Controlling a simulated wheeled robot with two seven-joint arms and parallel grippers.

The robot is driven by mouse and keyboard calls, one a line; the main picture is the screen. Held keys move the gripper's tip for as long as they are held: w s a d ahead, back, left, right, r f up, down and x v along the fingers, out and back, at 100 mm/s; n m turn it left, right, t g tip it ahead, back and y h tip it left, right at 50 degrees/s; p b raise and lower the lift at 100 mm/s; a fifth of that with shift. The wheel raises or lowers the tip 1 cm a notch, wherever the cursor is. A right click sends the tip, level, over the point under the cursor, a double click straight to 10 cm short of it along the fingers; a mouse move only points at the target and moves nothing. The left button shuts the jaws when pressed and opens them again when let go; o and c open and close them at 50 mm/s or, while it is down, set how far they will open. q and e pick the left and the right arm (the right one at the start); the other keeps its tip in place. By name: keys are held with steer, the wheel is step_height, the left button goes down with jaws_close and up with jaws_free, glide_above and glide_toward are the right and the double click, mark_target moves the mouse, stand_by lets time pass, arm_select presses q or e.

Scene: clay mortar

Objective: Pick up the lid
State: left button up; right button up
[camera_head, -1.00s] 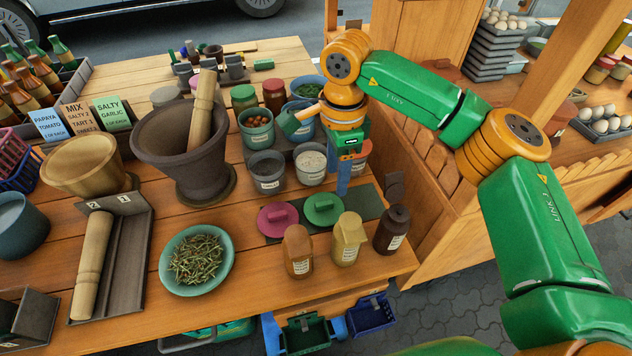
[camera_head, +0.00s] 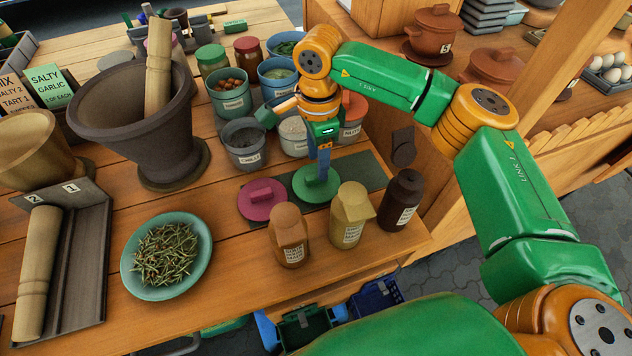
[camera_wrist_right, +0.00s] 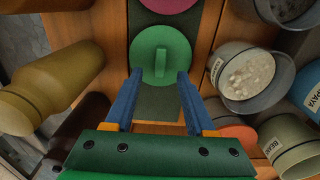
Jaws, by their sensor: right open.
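A round green lid (camera_head: 305,191) with a raised bar handle lies flat on a dark mat (camera_head: 362,172). A similar magenta lid (camera_head: 260,207) lies to its left. My right gripper (camera_head: 323,174) points down over the green lid and partly hides its handle. In the right wrist view, the green lid (camera_wrist_right: 146,43) lies ahead of my open right gripper (camera_wrist_right: 159,76). Its handle lines up with the gap between the blue fingertips, and nothing is held. I cannot tell whether the fingertips touch the lid. My left gripper is not in view.
Two tan jars (camera_head: 350,222) (camera_head: 290,244) and a dark brown bottle (camera_head: 403,203) stand in front of the lids. Behind stand pots, including a grey one (camera_head: 245,152).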

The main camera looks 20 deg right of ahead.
mark_target(316, 175)
step_height(316, 175, down, 4)
steer(key=shift+a+f+p, duration=0.15)
steer(key=shift+p, duration=0.2)
jaws_close()
